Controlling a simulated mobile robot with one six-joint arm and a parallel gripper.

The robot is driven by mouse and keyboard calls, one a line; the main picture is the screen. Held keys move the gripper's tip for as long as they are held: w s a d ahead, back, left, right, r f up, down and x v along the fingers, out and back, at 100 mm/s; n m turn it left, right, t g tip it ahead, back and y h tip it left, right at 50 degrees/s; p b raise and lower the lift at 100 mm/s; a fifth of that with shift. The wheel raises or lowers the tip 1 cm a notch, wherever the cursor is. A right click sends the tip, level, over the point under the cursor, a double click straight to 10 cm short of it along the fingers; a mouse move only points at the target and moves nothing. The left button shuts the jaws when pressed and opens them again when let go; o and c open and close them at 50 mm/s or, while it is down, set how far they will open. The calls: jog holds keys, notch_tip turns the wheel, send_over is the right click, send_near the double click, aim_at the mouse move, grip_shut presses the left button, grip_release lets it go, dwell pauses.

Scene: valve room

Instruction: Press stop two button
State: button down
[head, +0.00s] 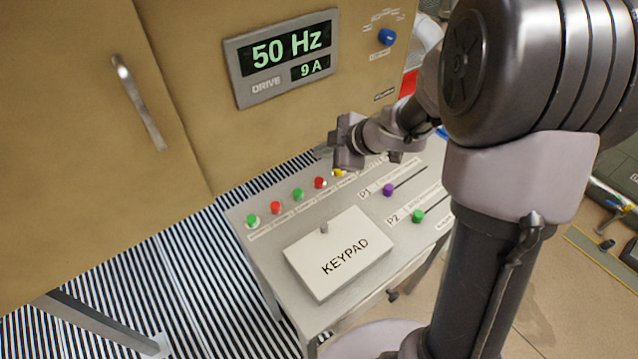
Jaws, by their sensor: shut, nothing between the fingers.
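A row of small buttons runs along the left back edge of a grey console (262,262): a green button (252,221), a red button (275,207), a second green button (298,194), a second red button (319,182) and a yellow button (339,172). Their labels are too small to read, so I cannot confirm which is stop two. My gripper (343,156) is shut and empty. In the picture it is just above the yellow button, partly covering it, and up and right of the second red button. Its height above the console is hard to judge.
A raised keypad cover (340,252) lies on the console's front. A purple slider knob (389,190) and a green slider knob (417,216) are to the right. A tan cabinet with a drive display (281,57) and a blue knob (387,37) stands behind.

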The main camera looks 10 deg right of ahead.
jog(key=b, duration=0.5)
send_over(322, 182)
notch_tip(322, 182, down, 6)
jog(key=shift+f, duration=0.1)
jog(key=shift+f+b, duration=0.3)
jog(key=shift+f, duration=0.05)
jog(key=shift+f, duration=0.15)
dwell(1.1)
jog(key=shift+f, duration=0.3)
jog(key=shift+f+b, duration=0.3)
jog(key=shift+f, duration=0.15)
dwell(0.5)
dwell(0.4)
jog(key=shift+r+p, duration=0.95)
jog(key=shift+p, duration=0.25)
